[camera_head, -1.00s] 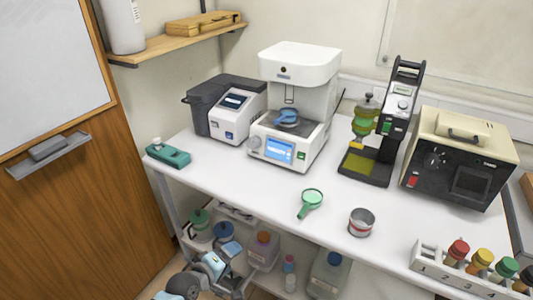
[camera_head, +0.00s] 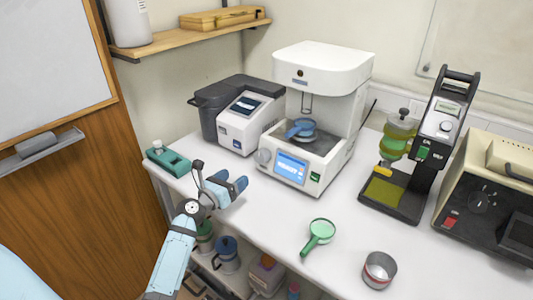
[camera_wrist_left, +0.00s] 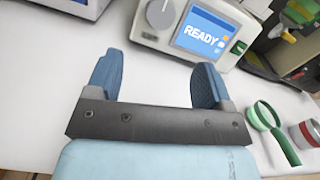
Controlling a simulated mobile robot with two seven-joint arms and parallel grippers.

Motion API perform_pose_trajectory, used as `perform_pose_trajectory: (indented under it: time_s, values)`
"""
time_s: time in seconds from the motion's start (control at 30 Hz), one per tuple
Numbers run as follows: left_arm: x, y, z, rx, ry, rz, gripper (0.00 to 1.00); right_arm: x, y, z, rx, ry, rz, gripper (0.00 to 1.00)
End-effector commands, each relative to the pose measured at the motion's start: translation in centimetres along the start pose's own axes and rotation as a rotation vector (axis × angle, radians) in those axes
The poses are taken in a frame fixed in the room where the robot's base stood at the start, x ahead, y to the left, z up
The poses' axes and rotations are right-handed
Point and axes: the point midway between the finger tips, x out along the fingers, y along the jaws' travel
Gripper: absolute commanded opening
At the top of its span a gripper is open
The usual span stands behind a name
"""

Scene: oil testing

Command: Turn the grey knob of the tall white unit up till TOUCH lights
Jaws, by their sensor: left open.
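The tall white unit (camera_head: 335,75) stands on the bench in the head view, with a blue screen (camera_head: 292,167) on its front. Its grey knob (camera_head: 263,157) is left of the screen. In the left wrist view the knob (camera_wrist_left: 161,13) is above the gap between my fingers, and the screen (camera_wrist_left: 202,37) reads READY. My left gripper (camera_head: 236,186) is open and empty, in front of and below the knob, apart from it. Its blue fingers (camera_wrist_left: 156,85) show in the left wrist view. A blue-handled dish (camera_head: 303,128) sits on the unit's platform. My right gripper is not in view.
A green magnifier (camera_head: 318,234) and a metal tin (camera_head: 379,270) lie on the bench front. A grey-white device (camera_head: 245,125) stands left of the unit; a black stand (camera_head: 435,140) stands to its right. A teal item (camera_head: 168,161) sits at the left edge. The bench before the unit is clear.

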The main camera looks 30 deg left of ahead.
Motion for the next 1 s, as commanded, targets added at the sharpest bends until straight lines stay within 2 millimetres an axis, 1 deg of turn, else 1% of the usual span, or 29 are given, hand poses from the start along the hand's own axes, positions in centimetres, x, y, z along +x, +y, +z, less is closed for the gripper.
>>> perform_pose_trajectory:
  time_s: [0.1,0.17,0.2,0.4,0.6,0.7,0.8,1.0]
  values:
    - [1.5,0.0,0.1,0.002,-0.001,-0.001,0.75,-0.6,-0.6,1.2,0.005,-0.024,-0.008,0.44]
    - [2.6,0.0,0.2,0.002,-0.001,-0.001,0.75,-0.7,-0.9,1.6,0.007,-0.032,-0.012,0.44]
    - [3.5,0.0,0.1,0.002,-0.001,-0.002,0.75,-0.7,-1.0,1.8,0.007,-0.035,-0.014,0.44]
    - [7.9,0.0,0.1,0.004,-0.001,-0.001,0.75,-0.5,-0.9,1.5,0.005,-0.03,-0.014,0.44]
    - [11.4,0.0,0.0,0.004,0.0,-0.001,0.75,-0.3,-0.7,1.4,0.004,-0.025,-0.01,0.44]
    - [12.5,-0.1,0.0,0.005,0.001,-0.001,0.75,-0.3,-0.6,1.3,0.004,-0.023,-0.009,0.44]
    - [13.1,0.0,0.0,0.005,0.0,0.0,0.75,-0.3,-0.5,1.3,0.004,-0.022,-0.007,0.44]
    - [13.4,0.0,0.0,0.005,0.001,0.0,0.75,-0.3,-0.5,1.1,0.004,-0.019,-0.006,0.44]
